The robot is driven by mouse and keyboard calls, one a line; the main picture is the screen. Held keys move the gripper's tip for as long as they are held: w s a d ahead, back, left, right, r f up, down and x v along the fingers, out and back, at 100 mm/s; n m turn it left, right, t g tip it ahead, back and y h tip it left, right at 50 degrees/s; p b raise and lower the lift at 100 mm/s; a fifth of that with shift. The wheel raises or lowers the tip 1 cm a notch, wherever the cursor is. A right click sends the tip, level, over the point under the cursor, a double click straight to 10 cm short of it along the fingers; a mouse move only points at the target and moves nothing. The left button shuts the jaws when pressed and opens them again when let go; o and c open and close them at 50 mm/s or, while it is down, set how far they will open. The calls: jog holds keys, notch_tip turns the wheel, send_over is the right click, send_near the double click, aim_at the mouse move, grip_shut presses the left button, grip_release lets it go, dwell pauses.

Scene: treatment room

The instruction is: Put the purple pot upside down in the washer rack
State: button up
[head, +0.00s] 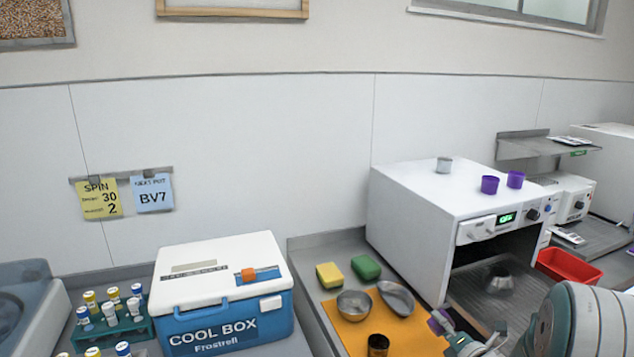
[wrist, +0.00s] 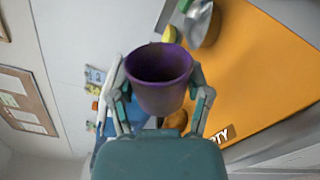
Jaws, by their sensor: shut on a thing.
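My gripper (head: 462,335) is shut on a purple pot (head: 438,321), low in the head view, right of the orange mat's middle. In the wrist view the purple pot (wrist: 160,90) sits between both fingers, with its open mouth and dark inside showing; its exact tilt in the room is hard to tell. The white washer (head: 425,205) stands behind my gripper with its front open. Its dark rack (head: 470,300) shows inside, holding a metal pot (head: 499,279). Two other purple pots (head: 489,185) (head: 515,179) stand on top of the washer.
A cool box (head: 220,322) and tube rack (head: 125,334) stand left. A red tray (head: 568,267) lies right of the washer opening.

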jog(key=n, duration=0.6)
jog(key=shift+n, duration=0.4)
jog(key=n, duration=0.6)
